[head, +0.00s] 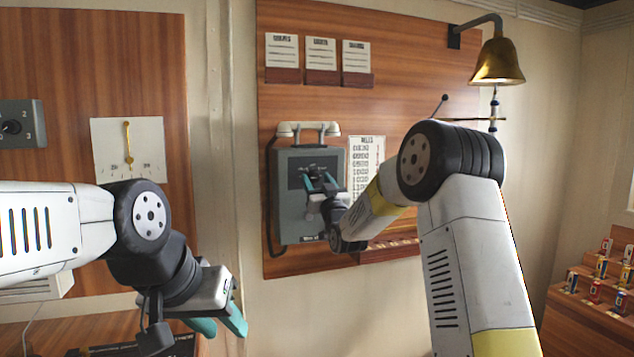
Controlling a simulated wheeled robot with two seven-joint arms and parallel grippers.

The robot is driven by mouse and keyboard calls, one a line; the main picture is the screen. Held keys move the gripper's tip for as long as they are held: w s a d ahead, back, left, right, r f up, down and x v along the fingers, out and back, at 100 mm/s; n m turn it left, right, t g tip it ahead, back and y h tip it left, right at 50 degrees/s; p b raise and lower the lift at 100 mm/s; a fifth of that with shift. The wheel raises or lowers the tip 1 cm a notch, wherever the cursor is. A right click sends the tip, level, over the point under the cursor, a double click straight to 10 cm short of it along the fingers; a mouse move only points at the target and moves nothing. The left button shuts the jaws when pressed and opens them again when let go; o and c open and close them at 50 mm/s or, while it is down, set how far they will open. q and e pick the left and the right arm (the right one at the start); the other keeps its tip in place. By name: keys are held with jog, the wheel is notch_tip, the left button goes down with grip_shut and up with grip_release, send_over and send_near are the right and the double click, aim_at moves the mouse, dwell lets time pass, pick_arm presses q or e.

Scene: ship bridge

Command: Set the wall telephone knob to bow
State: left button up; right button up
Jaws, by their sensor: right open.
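The wall telephone (287,215) is a grey box on the wooden panel, with a pale handset (307,129) across its top and a dark cord down its left side. My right gripper (319,182) is in front of the upper middle of the telephone, its teal fingers apart and pointing at a dark area where the knob (313,169) appears to be. The gripper partly hides the knob, so its setting and any contact cannot be told. My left gripper (222,328) hangs low at the left, away from the telephone, its teal fingers apart and empty.
A printed list (366,158) is right of the telephone, behind my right arm. A brass bell (497,62) hangs at upper right. A dial switch (14,127) and a white gauge plate (128,148) are at left. Shelves with small boxes (592,290) stand at lower right.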

jog(key=shift+c, duration=0.2)
grip_shut()
jog(key=shift+m, duration=0.5)
jog(key=m+h, duration=0.1)
jog(key=m, duration=0.1)
jog(key=m+h, duration=0.2)
jog(key=m, duration=0.1)
jog(key=shift+a+t+h, duration=0.15)
jog(key=shift+t+h, duration=0.15)
jog(key=m+h, duration=0.1)
jog(key=m, duration=0.2)
jog(key=m+h, duration=0.1)
jog(key=m, duration=0.2)
jog(key=shift+r+m+g+h, duration=0.1)
jog(key=shift+m+g+h, duration=0.2)
jog(key=shift+m+g, duration=0.1)
jog(key=m+g+h, duration=0.1)
jog(key=m, duration=0.5)
jog(key=shift+a+r+g+h, duration=0.15)
jog(key=shift+g+h, duration=0.25)
jog(key=shift+m+g, duration=0.6)
jog(key=shift+m, duration=1.3)
